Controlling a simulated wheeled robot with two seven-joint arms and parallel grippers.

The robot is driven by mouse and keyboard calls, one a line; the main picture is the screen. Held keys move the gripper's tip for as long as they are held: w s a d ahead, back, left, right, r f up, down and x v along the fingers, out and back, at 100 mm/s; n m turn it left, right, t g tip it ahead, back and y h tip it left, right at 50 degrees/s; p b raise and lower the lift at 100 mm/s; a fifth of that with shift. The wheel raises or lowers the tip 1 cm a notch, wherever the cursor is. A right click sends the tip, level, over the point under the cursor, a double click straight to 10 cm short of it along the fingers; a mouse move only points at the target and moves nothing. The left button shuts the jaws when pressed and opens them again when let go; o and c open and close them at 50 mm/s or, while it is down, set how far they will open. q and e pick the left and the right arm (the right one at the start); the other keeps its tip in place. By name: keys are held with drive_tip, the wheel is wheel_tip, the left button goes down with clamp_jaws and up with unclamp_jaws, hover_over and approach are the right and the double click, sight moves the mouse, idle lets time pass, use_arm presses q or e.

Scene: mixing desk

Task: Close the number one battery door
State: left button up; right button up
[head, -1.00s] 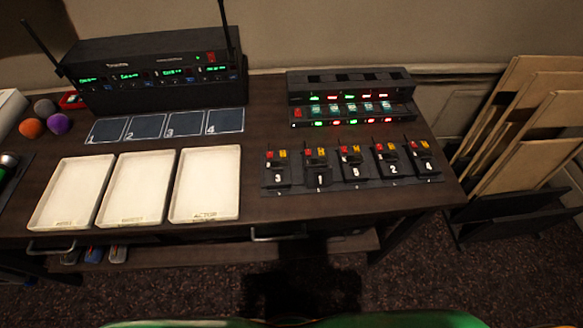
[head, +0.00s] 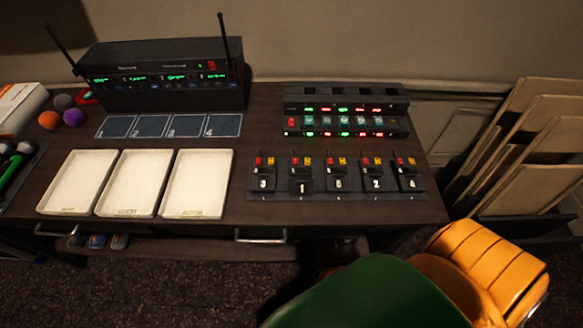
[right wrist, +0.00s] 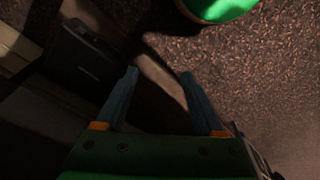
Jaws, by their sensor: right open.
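The number one battery pack (head: 301,166) is second from the left in a row of small black packs on a dark strip (head: 420,190) at the desk's front right. Its panel marked 1 (head: 301,187) sits lower and further forward than the neighbouring panels and looks swung down, though it is small in the head view. My right gripper (right wrist: 160,75) shows in the right wrist view, open and empty, with carpet behind its fingers. It is away from the packs, and its fingers do not show in the head view. My left gripper is in neither view.
Packs 3 (head: 263,182) and 2 (head: 376,182) stand near pack 1, with other packs further right. A lit rack (head: 345,108) stands behind them. White trays (head: 197,184) lie to the left. Wooden panels (head: 530,140) lean right of the desk (head: 240,215).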

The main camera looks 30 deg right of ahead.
drive_tip(key=w+r+t+p, duration=0.1)
drive_tip(key=w+r+p, duration=0.35)
drive_tip(key=r, duration=0.85)
drive_tip(key=m+t+h, duration=0.5)
drive_tip(key=m, duration=0.3)
approach(303, 182)
drive_tip(key=x, duration=0.7)
drive_tip(key=shift+w, duration=0.25)
drive_tip(key=shift+s, duration=0.1)
clamp_jaws()
